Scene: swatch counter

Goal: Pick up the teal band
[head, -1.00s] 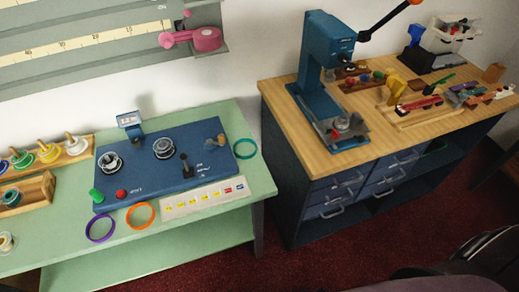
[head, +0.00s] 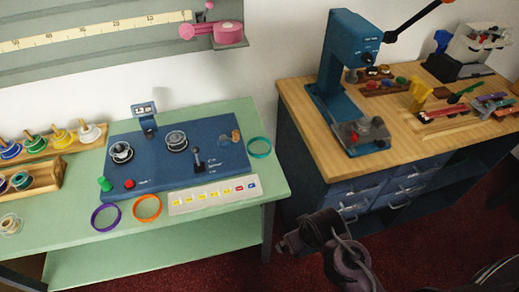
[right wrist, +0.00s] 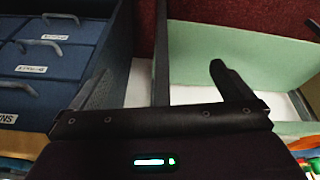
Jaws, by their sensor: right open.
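The teal band (head: 260,156) lies flat on the green counter (head: 262,186), just right of the blue machine panel and near the counter's right end. It looks like a thin ring, and nothing covers it in the head view. My right gripper (head: 285,244) is in front of the gap between the two counters, lower in the picture than the band and apart from it. In the right wrist view my right gripper (right wrist: 160,85) has its two fingers spread, with nothing between them. The band cannot be made out there. My left gripper is not in view.
A purple band (head: 105,230) and an orange band (head: 147,220) lie by the front edge. The blue panel (head: 215,175) with knobs and a lever stands left of the teal band. A blue press (head: 338,60) stands on the wooden-topped cabinet (head: 300,95) at right.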

